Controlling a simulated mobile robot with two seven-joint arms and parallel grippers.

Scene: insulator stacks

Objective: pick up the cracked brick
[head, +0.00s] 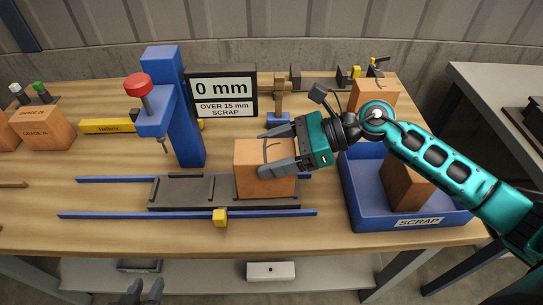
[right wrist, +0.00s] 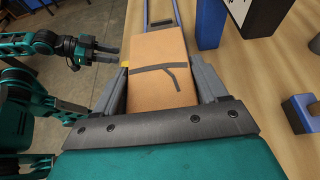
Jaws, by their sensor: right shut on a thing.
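An orange brick with a dark crack line (head: 250,180) is at the right end of a dark plate between blue rails. The crack also shows on the brick's face in the right wrist view (right wrist: 158,92). My right gripper (head: 264,153) is shut on this brick, with one finger on each side. I cannot tell whether the brick's underside touches the plate (head: 180,192). My left gripper (head: 142,292) is low at the front, below the table edge; it is empty, with its fingers apart.
A blue SCRAP bin (head: 360,212) at right holds a brick (head: 400,186). Another marked brick (head: 372,93) stands behind it. A blue press (head: 188,130) with a red knob and a "0 mm" display (head: 222,95) stand behind the plate. More bricks (head: 42,128) sit far left.

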